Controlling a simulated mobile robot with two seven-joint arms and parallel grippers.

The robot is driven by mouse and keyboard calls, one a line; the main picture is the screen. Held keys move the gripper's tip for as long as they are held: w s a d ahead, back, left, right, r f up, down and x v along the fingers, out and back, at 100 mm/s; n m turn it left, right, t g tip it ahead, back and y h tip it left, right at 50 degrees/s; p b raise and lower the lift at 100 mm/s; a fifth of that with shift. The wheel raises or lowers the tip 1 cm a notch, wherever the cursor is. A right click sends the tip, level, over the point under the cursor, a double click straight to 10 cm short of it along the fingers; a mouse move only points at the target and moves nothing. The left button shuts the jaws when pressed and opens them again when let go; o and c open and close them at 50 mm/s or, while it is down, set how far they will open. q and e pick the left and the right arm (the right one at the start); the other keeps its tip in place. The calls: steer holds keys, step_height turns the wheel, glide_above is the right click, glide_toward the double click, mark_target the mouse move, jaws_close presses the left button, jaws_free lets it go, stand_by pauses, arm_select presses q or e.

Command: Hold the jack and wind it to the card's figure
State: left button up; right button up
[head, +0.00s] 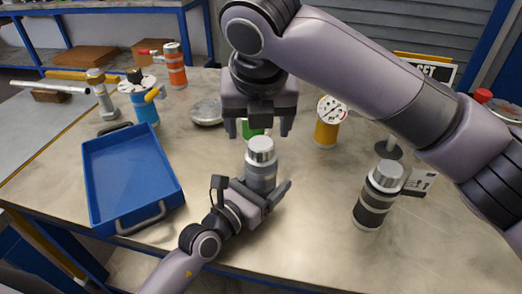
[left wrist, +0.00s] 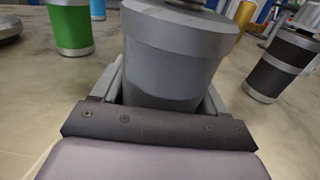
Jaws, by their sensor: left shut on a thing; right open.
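The jack appears to be the grey cylinder with a silver top (head: 261,172), standing upright at the table's middle. My left gripper (head: 252,191) is shut around its body from the front. In the left wrist view the grey body (left wrist: 172,62) sits between the two fingers. My right gripper (head: 258,127) hangs open, fingers down, above and slightly behind the silver top, apart from it. The card (head: 433,69) at the back right reads "SET"; my right arm hides its lower part, and no figure is readable.
A yellow cylinder with a dial (head: 326,132) stands behind right; a green cylinder (head: 250,131) is partly hidden behind the jack. A black-and-grey cylinder (head: 375,200) stands at right. A blue tray (head: 130,180) lies at left, with a blue valve-like vessel (head: 145,110) behind.

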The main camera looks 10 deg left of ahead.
steer(key=shift+s+r, duration=0.1)
steer(key=shift+r, duration=0.05)
steer(key=v, duration=1.2)
stand_by(0.3)
arm_select(q)
steer(key=o, duration=1.7)
